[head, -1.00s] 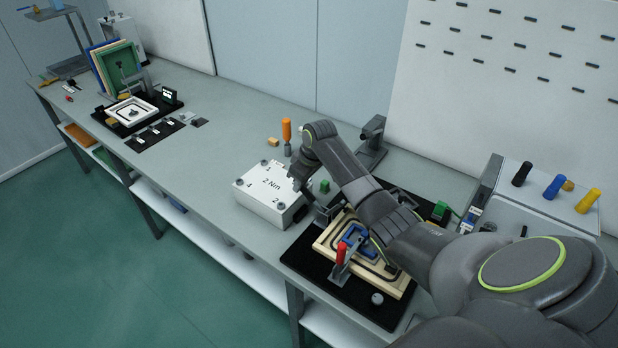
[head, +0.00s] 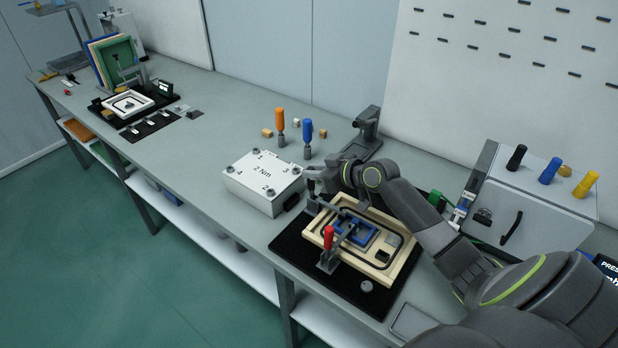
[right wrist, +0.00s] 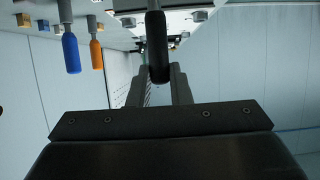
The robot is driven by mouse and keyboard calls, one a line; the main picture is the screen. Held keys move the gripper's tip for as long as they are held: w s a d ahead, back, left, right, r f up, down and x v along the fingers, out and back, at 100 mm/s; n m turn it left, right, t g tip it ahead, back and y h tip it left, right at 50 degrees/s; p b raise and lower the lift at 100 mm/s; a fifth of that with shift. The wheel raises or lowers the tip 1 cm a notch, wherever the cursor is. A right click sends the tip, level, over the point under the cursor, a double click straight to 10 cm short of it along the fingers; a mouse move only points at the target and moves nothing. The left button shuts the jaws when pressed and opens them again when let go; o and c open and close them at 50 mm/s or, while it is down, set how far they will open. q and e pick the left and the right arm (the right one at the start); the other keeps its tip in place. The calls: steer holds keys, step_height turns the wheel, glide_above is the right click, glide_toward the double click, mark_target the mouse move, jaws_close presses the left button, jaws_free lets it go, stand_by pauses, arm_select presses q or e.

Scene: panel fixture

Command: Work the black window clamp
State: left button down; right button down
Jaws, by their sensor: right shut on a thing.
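The black window clamp (head: 327,206) stands at the back left of the wooden frame (head: 378,269), its grey bar reaching over the frame towards the blue window piece (head: 352,233). My right gripper (head: 312,187) is at this clamp. In the right wrist view, its fingers (right wrist: 158,88) are shut on the black handle (right wrist: 157,45). In the head view, the handle is mostly hidden by the gripper. I cannot tell whether the clamp's tip presses on the window. A red-handled clamp (head: 328,240) stands upright at the front of the frame. My left gripper is not in view.
A white box marked 2 Nm (head: 262,182) stands close left of the gripper. Orange (head: 280,124) and blue (head: 307,132) drivers stand behind it. A grey cabinet (head: 540,200) is at the right. The bench left of the box is mostly clear.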

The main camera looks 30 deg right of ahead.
steer(key=shift+s+d+t+b, duration=0.2)
steer(key=shift+s+t+b, duration=0.2)
steer(key=shift+t+b, duration=0.3)
steer(key=shift+y, duration=0.3)
steer(key=c, duration=1.3)
jaws_free()
steer(key=shift+s+d, duration=0.25)
steer(key=shift+s, duration=0.25)
steer(key=shift+r+b+v, duration=0.2)
steer(key=shift+v, duration=3.9)
steer(key=shift+r+b+v, duration=0.15)
steer(key=shift+v, duration=3.95)
steer(key=shift+a, duration=0.1)
